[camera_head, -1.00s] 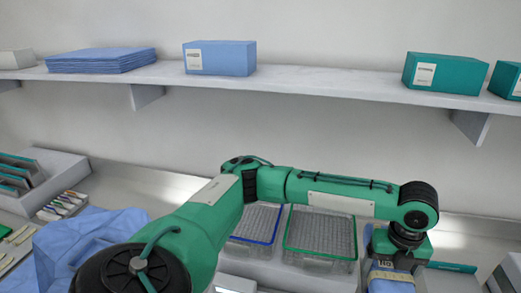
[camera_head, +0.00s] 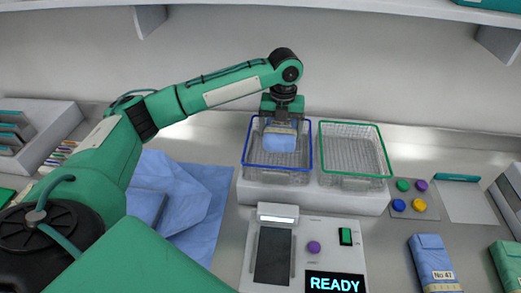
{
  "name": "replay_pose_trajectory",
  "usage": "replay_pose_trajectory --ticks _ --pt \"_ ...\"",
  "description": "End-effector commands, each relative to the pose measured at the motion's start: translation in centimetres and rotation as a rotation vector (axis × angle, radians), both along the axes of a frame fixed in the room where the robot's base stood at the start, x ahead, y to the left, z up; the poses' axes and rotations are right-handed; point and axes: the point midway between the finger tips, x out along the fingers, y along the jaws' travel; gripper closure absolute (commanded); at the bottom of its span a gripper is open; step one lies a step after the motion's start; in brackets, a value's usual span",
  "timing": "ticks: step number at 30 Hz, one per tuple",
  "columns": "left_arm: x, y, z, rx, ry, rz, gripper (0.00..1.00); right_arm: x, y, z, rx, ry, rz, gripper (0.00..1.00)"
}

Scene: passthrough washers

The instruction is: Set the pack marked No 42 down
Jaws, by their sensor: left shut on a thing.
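My left gripper (camera_head: 282,118) points down over the blue-rimmed wire basket (camera_head: 247,152) and is shut on a blue wrapped pack (camera_head: 279,143) with a beige band. The held pack is at the basket's opening, inside its rim as seen from here; I cannot tell whether it touches the bottom. No number can be read on it. Another blue pack (camera_head: 430,255) lies at the lower right with a label that looks like No 47, though the last digit is small. My right gripper is not in view.
A green-rimmed basket (camera_head: 383,150) stands empty at right on the same white stand. In front is a device (camera_head: 262,212) with a READY display (camera_head: 335,282). Coloured buttons (camera_head: 410,197) and a green pack (camera_head: 508,262) are at right; blue cloth (camera_head: 200,190) lies left.

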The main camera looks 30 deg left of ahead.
Motion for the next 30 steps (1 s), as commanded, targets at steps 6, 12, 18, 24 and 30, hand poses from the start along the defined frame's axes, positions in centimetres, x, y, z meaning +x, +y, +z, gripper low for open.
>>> replay_pose_trajectory --ticks 6,12,18,24,30 --pt "0.0 0.2 -3.0 0.000 0.004 -0.002 0.55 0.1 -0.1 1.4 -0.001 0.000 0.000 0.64" --pt "0.1 0.2 -5.7 0.000 0.001 -0.002 0.55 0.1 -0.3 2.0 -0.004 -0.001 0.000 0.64" --pt "0.0 0.2 -7.3 0.001 0.002 -0.003 0.55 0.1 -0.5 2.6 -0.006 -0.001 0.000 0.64" --pt "0.1 0.2 -9.7 0.001 0.000 -0.002 0.55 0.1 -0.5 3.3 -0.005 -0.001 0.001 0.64" --pt "0.1 0.2 -9.9 0.001 -0.002 -0.002 0.55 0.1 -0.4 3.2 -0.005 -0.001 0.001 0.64"
